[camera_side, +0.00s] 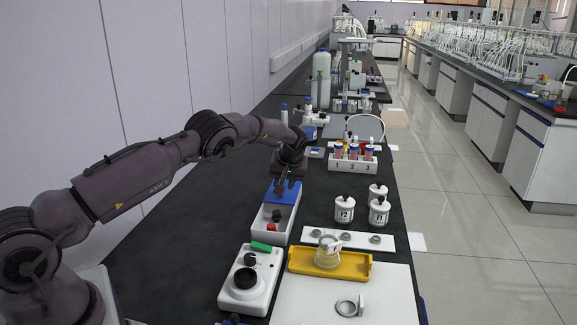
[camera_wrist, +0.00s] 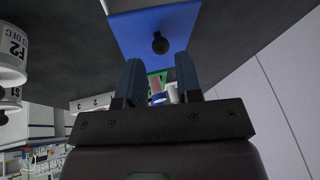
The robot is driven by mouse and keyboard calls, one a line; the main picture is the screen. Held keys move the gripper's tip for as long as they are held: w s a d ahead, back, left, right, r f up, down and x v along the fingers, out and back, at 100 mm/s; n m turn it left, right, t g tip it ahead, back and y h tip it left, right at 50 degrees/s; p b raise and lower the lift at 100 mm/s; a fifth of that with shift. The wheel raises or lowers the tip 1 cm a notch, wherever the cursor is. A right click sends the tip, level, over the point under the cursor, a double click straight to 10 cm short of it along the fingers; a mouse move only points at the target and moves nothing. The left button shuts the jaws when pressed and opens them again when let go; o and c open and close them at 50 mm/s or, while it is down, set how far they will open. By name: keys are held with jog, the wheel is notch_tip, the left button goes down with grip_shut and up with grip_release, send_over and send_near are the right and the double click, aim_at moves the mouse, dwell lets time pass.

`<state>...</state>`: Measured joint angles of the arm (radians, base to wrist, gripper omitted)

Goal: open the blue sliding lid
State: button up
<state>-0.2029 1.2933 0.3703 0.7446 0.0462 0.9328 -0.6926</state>
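The blue sliding lid (camera_side: 284,192) lies over the far part of a long white box (camera_side: 262,236). The near part of the box is uncovered and shows a dark round item (camera_side: 277,215) and a red-topped item (camera_side: 271,227) inside. In the wrist view the blue lid (camera_wrist: 132,30) fills the top middle, with a black round knob (camera_wrist: 160,44) on it. My gripper (camera_side: 283,188) is above the lid. In the wrist view its two fingers (camera_wrist: 159,66) are apart, with the knob showing beyond and between their tips. I cannot tell the exact height gap.
A rack of coloured tubes (camera_side: 352,160) stands right of my gripper. White jars (camera_side: 344,208) stand to the right. A yellow tray (camera_side: 330,264) with a flask and a white stirrer-like device (camera_side: 248,283) are nearer. The dark bench between lid and jars is clear.

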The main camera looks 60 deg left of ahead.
jog(key=v, duration=0.9)
jog(key=shift+r, duration=0.3)
jog(key=shift+d, duration=0.1)
jog(key=s+d+r+m+t+h, duration=0.1)
jog(key=s+d+r+m, duration=0.2)
jog(key=s, duration=0.8)
jog(key=s+d+r+m+t+h, duration=0.2)
jog(key=s+d+r+m, duration=0.2)
jog(key=s+d+r, duration=0.4)
jog(key=s+d+r+m+t+h, duration=0.1)
jog(key=s+d+r+m+h, duration=0.1)
jog(key=s+d+r, duration=0.4)
jog(key=shift+s+d+m+t, duration=0.2)
jog(key=shift+s+d+m, duration=0.25)
jog(key=shift+s+d, duration=1.5)
jog(key=shift+s+d+m+t, duration=0.2)
jog(key=shift+s+d+m, duration=0.35)
jog(key=shift+s, duration=2.7)
